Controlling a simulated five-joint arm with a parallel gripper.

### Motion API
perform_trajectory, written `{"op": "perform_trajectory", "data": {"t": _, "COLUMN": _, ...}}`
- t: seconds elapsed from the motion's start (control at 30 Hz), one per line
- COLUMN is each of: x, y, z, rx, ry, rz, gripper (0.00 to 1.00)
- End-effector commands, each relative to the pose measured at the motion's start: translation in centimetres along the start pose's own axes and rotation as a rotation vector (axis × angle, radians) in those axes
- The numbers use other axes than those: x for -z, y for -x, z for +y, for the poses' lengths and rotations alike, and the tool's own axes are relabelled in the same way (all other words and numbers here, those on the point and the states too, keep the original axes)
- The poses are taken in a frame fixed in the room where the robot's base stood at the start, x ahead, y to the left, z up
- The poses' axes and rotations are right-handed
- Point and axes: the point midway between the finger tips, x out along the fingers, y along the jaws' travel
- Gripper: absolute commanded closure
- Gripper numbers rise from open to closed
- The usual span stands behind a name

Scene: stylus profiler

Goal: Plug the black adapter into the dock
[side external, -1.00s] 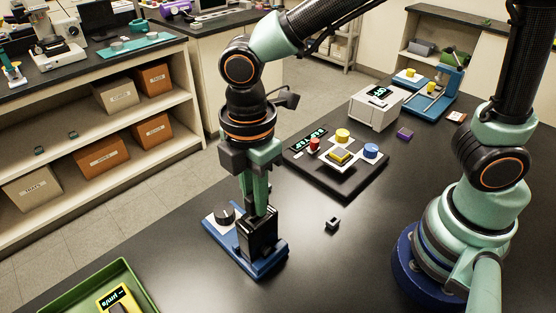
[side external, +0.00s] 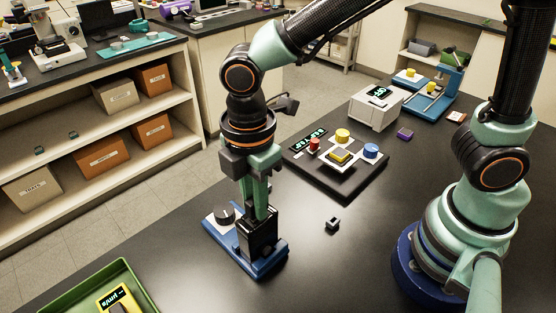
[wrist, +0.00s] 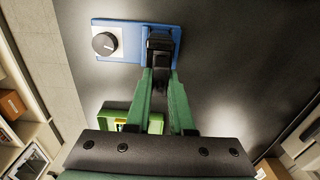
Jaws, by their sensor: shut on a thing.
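My gripper (side external: 258,212) points down over the dock, a black upright block (side external: 260,238) on a blue base (side external: 222,241). In the wrist view my gripper (wrist: 160,74) is shut on the black adapter (wrist: 160,80), a small dark piece between the green fingertips. The adapter is at the top of the black block (wrist: 160,38), in line with it. The fingers and the dark colours hide where adapter and dock meet, so I cannot tell how deep it sits.
A black knob (side external: 225,215) on a white plate shares the blue base. A small dark cube (side external: 333,224) lies on the table to the right. A button panel (side external: 335,165) stands behind. A green tray (side external: 75,290) is at the front left. The front middle table is clear.

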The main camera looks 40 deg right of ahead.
Motion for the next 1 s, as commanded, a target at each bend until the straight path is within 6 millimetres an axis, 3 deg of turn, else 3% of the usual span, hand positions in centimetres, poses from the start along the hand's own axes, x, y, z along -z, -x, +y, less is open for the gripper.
{"op": "perform_trajectory", "data": {"t": 0.87, "x": -0.1, "y": -1.4, "z": -0.1, "rx": 0.002, "ry": 0.0, "rz": -0.001, "gripper": 1.0}}
{"op": "perform_trajectory", "data": {"t": 0.9, "x": -0.1, "y": -1.4, "z": -0.1, "rx": 0.002, "ry": 0.0, "rz": -0.001, "gripper": 0.71}}
{"op": "perform_trajectory", "data": {"t": 0.97, "x": -0.1, "y": -1.4, "z": -0.1, "rx": 0.002, "ry": 0.0, "rz": -0.001, "gripper": 0.48}}
{"op": "perform_trajectory", "data": {"t": 1.0, "x": -0.1, "y": -1.4, "z": -0.1, "rx": 0.002, "ry": 0.0, "rz": -0.001, "gripper": 0.44}}
